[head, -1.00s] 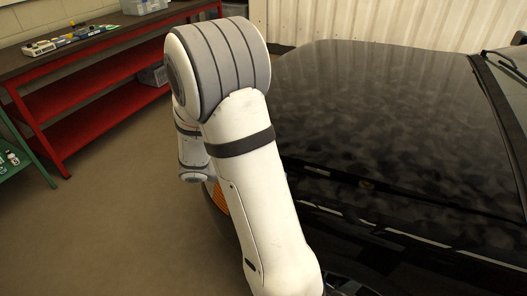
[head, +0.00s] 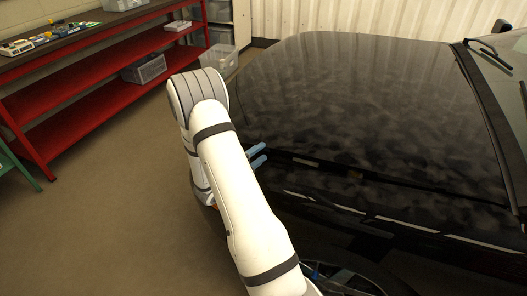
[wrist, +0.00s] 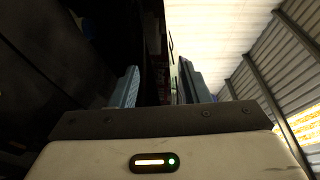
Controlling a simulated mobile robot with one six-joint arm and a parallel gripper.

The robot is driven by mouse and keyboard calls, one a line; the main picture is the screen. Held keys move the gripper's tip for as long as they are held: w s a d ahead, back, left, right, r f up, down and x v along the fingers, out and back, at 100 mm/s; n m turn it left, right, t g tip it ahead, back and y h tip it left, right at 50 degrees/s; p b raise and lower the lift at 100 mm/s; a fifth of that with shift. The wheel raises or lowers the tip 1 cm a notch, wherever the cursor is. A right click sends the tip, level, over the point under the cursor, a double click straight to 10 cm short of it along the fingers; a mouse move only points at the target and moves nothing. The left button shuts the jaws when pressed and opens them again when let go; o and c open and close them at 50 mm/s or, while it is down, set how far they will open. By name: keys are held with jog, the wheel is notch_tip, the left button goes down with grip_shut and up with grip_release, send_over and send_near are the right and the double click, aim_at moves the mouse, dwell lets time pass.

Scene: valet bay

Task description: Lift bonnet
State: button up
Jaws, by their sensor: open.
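The black, glossy bonnet (head: 350,90) fills the right half of the head view, with a dark gap along its near edge. My gripper (head: 257,155) shows there as two blue fingers, open, at the bonnet's near left corner. In the wrist view my gripper (wrist: 159,86) has its two fingers apart, with dark surfaces beyond and between them. Whether the bonnet's edge lies between the fingers or touches them cannot be told. My arm hides part of the car's front.
A red shelf bench (head: 90,75) with a grey crate (head: 144,69) stands at the left, and a clear bin (head: 218,60) behind. The windscreen (head: 505,75) is at the far right. The floor (head: 110,215) at left is clear.

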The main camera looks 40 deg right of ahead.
jog(key=shift+w+d+r, duration=0.1)
jog(key=shift+w+d, duration=0.05)
jog(key=shift+d, duration=0.8)
jog(key=shift+c, duration=0.3)
grip_shut()
